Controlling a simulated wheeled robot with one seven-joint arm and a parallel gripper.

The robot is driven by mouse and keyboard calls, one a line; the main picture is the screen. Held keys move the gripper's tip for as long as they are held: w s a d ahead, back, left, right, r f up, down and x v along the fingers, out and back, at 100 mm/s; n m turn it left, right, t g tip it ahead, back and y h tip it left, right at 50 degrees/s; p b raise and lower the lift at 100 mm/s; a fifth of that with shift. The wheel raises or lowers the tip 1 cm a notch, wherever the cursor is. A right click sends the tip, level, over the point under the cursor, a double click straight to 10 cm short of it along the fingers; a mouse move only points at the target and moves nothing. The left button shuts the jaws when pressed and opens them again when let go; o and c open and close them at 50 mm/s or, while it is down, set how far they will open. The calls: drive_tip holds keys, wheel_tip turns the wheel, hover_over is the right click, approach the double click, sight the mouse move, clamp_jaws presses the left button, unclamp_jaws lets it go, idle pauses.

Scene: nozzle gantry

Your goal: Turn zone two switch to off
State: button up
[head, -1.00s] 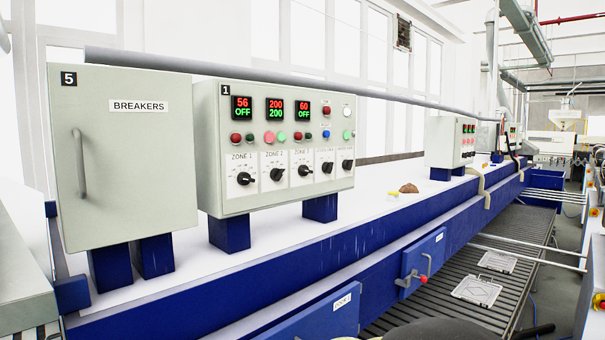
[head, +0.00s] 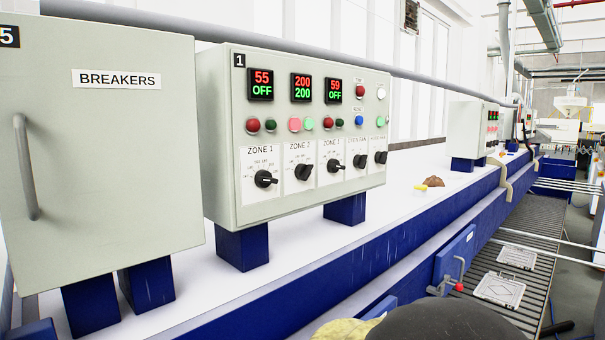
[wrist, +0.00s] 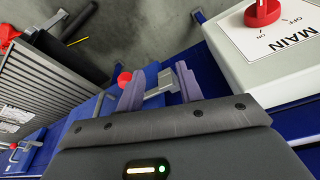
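The zone two switch (head: 303,172) is a black rotary knob on a white plate marked ZONE 2, on the grey control box (head: 222,150) numbered 1. Its pointer is tilted, unlike the flatter zone one knob (head: 265,179); its exact setting is too small to read. The display above it (head: 301,88) reads 200 in red over 200 in green. My gripper (wrist: 158,88) is open in the wrist view, with nothing held. A grey handle shows between the fingers, apparently beyond them. The gripper is away from the zone two switch, which is outside the wrist view.
Zone one's display (head: 260,85) and zone three's display (head: 333,90) show OFF. The zone three knob (head: 334,166) sits close at right. The breakers cabinet (head: 100,130) stands left. A red MAIN switch (wrist: 262,12) shows in the wrist view. A pipe (head: 150,37) runs behind the boxes.

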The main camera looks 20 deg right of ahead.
drive_tip(key=shift+s, duration=0.1)
drive_tip(key=shift+o, duration=2)
drive_tip(key=shift+d+r, duration=0.1)
drive_tip(key=shift+r, duration=0.1)
drive_tip(key=w+d+r+m+t+h+p, duration=0.1)
drive_tip(key=w+d+r+m+t+p, duration=0.2)
drive_tip(key=w+d+r+t, duration=0.35)
drive_tip(key=w+d+r+m+t+h+p, duration=0.2)
drive_tip(key=w+d+r+m+t, duration=0.15)
drive_tip(key=w+d+r, duration=0.6)
drive_tip(key=s+d+r+m+t+y+p, duration=0.1)
drive_tip(key=r+t, duration=0.3)
drive_tip(key=r, duration=0.7)
drive_tip(key=s+d+r+m+t+y+p, duration=0.1)
drive_tip(key=s+r+t+y+p, duration=0.1)
drive_tip(key=r, duration=1)
drive_tip(key=s+t+y, duration=0.1)
drive_tip(key=s+t, duration=0.1)
drive_tip(key=shift+s+d+r+t, duration=0.15)
drive_tip(key=shift+d+t, duration=0.05)
drive_tip(key=shift+t, duration=0.1)
